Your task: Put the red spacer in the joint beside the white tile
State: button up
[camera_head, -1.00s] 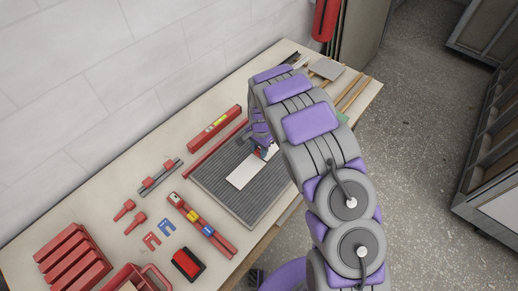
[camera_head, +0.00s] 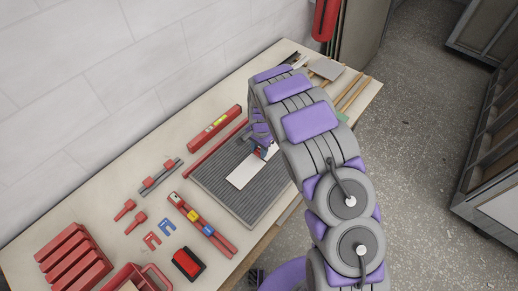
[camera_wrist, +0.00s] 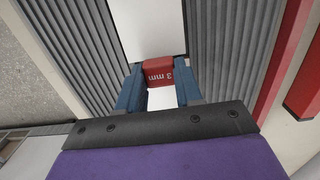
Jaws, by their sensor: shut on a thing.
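The red spacer (camera_wrist: 158,72), marked "3 mm", is between the two blue fingers of my gripper (camera_wrist: 158,88) in the wrist view. My gripper is shut on it. The spacer is at the near edge of the white tile (camera_wrist: 148,28); I cannot tell whether it is seated in the joint or just above it. Another white surface shows between the fingers below the spacer. In the head view the white tile (camera_head: 252,171) lies on the grey ribbed bed (camera_head: 215,183), and my gripper (camera_head: 263,150) is over its far end, largely hidden by my arm.
A red bar (camera_head: 216,148) runs along the bed's wall side. A red level (camera_head: 214,128) lies behind it. A blue U-shaped piece (camera_head: 167,226), a red U-shaped piece (camera_head: 152,240), a red-handled float (camera_head: 188,263) and a red rack (camera_head: 73,257) lie at the left.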

jog(key=shift+f, duration=0.85)
jog(key=o, duration=1.1)
jog(key=shift+r, duration=0.1)
notch_tip(320, 180, up, 17)
jog(key=p, duration=0.1)
jog(key=shift+w+d+p, duration=0.2)
jog(key=shift+w+p, duration=0.2)
jog(key=shift+w, duration=0.05)
jog(key=shift+r, duration=0.1)
